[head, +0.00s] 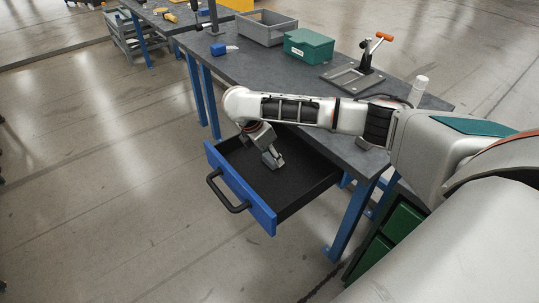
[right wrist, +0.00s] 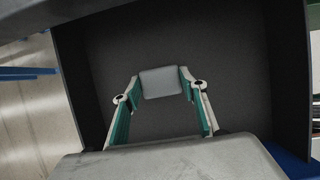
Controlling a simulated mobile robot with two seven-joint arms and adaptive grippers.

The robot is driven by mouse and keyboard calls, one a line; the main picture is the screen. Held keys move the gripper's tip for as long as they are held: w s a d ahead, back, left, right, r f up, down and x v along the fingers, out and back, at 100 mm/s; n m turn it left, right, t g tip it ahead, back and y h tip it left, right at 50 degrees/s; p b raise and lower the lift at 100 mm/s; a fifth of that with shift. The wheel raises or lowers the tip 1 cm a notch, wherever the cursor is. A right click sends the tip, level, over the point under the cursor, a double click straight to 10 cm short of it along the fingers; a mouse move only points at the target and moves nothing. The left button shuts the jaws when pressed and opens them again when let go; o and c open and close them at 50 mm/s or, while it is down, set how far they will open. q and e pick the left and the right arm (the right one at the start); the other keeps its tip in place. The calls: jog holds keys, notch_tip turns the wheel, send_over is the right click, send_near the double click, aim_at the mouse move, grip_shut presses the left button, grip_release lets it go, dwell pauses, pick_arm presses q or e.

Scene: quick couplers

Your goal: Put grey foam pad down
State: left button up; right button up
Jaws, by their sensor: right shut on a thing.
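The grey foam pad (right wrist: 161,83) is a light grey block between the fingertips of my right gripper (right wrist: 160,86), which is shut on it. Below it in the right wrist view is the dark floor of the open drawer. In the head view my right gripper (head: 273,159) points down into the drawer, whose blue front (head: 240,188) has a black handle. The pad is hard to tell from the fingers there. I cannot tell whether the pad touches the drawer floor. My left gripper is not in view.
The drawer is pulled out from under a dark workbench (head: 240,62) with blue legs. On the bench are a green box (head: 309,46), a grey bin (head: 265,27), a toggle clamp with an orange handle (head: 383,37) and a white cylinder (head: 419,86). The drawer floor around the gripper looks clear.

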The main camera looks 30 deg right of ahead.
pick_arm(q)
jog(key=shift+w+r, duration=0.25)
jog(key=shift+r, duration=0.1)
pick_arm(e)
jog(key=o, duration=1.2)
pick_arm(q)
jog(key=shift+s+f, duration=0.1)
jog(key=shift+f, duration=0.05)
pick_arm(e)
jog(key=shift+o, duration=0.2)
jog(key=shift+r, duration=0.3)
jog(key=p+v, duration=0.4)
jog(key=v, duration=0.3)
notch_tip(320, 180, up, 4)
jog(key=p, duration=0.2)
send_over(265, 166)
jog(key=a, duration=0.2)
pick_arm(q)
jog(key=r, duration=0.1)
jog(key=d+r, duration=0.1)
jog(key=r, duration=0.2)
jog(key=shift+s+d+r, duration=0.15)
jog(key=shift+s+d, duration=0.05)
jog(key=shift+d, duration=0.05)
pick_arm(e)
jog(key=shift+s+a+r, duration=0.2)
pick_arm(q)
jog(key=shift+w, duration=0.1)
